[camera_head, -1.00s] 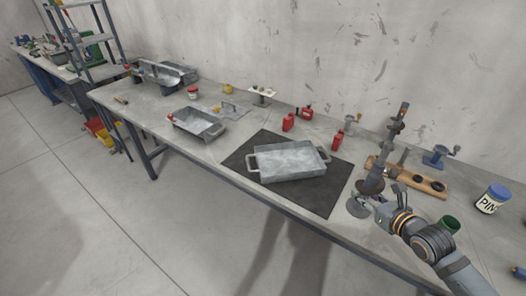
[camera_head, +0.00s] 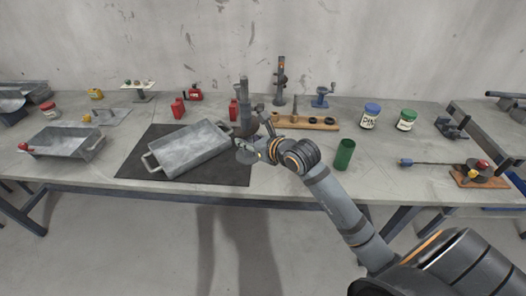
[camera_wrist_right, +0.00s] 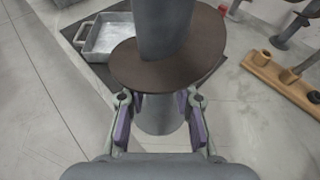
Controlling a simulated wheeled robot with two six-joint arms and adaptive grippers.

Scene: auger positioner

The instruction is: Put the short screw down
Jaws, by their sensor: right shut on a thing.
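My right gripper (camera_head: 248,150) is shut on an upright grey shaft with a broad dark disc, which I take to be the short screw (camera_head: 244,95). In the right wrist view the screw's brown disc (camera_wrist_right: 130,68) sits just above the fingers (camera_wrist_right: 160,118), and the grey stem passes between them. The disc hides part of the grip. In the head view the screw stands upright over the table at the right edge of the black mat. I cannot tell whether its lower end touches anything. My left gripper is not in view.
A grey metal tray (camera_head: 188,150) lies on the black mat (camera_head: 137,165) left of the screw. A wooden rack (camera_head: 310,123) with holes is behind right. A green cup (camera_head: 344,154) stands right of my arm. Red cans (camera_head: 178,108) stand behind the mat. Bare tabletop shows around the green cup.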

